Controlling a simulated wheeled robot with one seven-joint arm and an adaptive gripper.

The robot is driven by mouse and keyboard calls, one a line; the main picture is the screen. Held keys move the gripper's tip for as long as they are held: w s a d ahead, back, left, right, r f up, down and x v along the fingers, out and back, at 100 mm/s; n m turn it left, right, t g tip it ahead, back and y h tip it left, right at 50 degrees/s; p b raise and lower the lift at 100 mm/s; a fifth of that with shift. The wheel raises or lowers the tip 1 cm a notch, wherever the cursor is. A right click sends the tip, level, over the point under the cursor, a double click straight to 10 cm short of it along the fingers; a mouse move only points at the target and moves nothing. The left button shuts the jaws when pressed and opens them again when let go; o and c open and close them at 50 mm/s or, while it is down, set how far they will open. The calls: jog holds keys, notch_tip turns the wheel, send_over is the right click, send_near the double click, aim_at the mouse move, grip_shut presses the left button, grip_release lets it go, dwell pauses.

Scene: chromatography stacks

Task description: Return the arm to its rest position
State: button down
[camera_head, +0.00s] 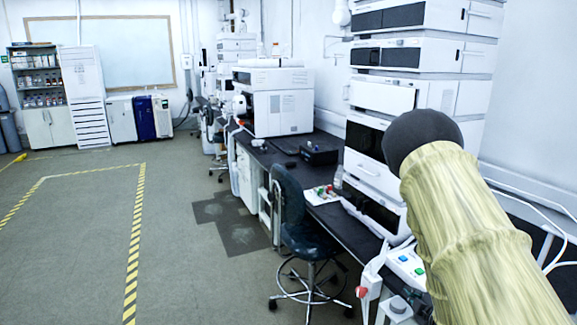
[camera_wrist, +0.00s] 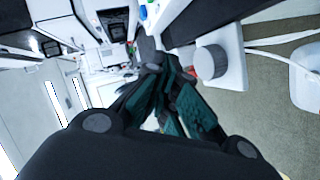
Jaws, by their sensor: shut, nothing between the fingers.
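My arm, in a yellowish sleeve with a dark round joint at its end, reaches up from the lower right of the head view in front of the bench and the instrument stack. My gripper is hidden in that view. In the wrist view my gripper (camera_wrist: 165,88) shows with dark fingers and teal pads. Its fingers are shut with nothing held between them. A white device with a grey round knob (camera_wrist: 210,62) appears beside the fingers on the right; I cannot tell how far apart they are.
A black bench (camera_head: 335,214) runs along the right wall with a tall instrument stack (camera_head: 385,98) and a white instrument (camera_head: 283,101). A dark swivel chair (camera_head: 290,210) stands before it. White cables (camera_head: 530,205) hang at right. The floor (camera_head: 85,235) at left is clear.

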jog(key=s+a+f+m+g+h, duration=0.1)
jog(key=s+a+f+m+g, duration=0.25)
jog(key=s+f, duration=0.7)
jog(key=s+a+f+m+g, duration=0.3)
jog(key=s+f+m+g, duration=0.15)
jog(key=s+f, duration=0.55)
jog(key=s+a+f+m+g, duration=0.1)
jog(key=s+a+m+g, duration=0.1)
jog(key=s, duration=0.6)
jog(key=s+a+f+m+g, duration=0.2)
jog(key=s+a, duration=0.1)
jog(key=s, duration=0.6)
jog(key=s+a+f+m+g, duration=0.2)
jog(key=s+a, duration=0.1)
jog(key=s, duration=0.5)
jog(key=shift+s+a+y, duration=0.15)
jog(key=shift+y, duration=0.15)
